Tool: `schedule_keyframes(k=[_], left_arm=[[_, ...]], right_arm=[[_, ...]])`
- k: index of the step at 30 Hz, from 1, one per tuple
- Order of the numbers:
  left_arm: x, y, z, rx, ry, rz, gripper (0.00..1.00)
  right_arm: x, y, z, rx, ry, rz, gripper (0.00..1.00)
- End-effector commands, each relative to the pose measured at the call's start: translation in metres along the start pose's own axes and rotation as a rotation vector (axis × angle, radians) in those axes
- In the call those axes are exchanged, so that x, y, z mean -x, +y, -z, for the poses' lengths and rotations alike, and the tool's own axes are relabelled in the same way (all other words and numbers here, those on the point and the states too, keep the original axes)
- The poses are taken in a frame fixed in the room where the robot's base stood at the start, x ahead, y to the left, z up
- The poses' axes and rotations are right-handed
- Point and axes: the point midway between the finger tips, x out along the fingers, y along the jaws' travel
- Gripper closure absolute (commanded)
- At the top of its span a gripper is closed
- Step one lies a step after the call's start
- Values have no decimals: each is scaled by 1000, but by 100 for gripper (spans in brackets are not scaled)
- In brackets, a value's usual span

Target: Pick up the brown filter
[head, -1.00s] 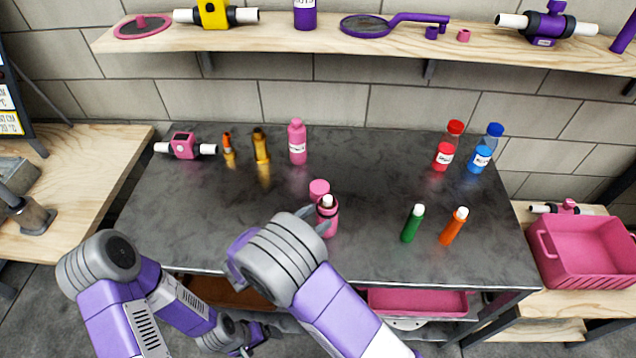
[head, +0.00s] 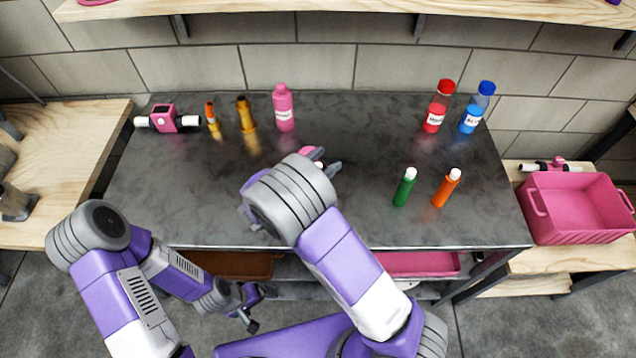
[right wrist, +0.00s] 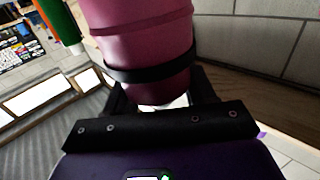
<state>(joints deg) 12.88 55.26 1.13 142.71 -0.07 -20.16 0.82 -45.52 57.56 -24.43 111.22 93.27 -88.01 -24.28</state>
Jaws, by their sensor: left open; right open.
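I see no object that I can clearly identify as the brown filter. A gold-brown bottle-shaped item (head: 246,115) stands at the back left of the dark table, and I cannot tell if it is a filter. My right gripper (head: 326,164) is open over the table's middle, with its forearm and wrist hiding much of that area. In the right wrist view, a pink cylinder with a black band (right wrist: 145,45) is in front of the open fingers; contact is unclear. My left gripper (head: 247,306) is open and empty, low in front of the table.
A smaller orange item (head: 212,121), a pink valve-like part (head: 167,119) and a pink bottle (head: 284,109) stand at the back. Red (head: 439,107), blue (head: 477,108), green (head: 404,187) and orange (head: 446,188) containers stand right. A brown tray (head: 230,265) lies below.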

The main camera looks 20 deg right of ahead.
Motion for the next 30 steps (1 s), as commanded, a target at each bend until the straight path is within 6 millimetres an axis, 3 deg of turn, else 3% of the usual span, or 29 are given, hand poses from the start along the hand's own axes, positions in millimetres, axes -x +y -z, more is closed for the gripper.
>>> schedule_keyframes(k=[2, 13, 24, 30], left_arm=[[0, 0, 0, 0, 0, 0, 7], [0, 0, 0, 0, 0, 0, 7], [1, 0, 0, 0, 0, 0, 7], [5, 2, 0, 0, 0, 0, 7]], right_arm=[[0, 0, 0, 0, 0, 0, 46], [1, 0, 0, 0, 0, 0, 100], [1, 0, 2, -1, 0, 0, 100], [1, 0, 17, -4, 0, 0, 100]])
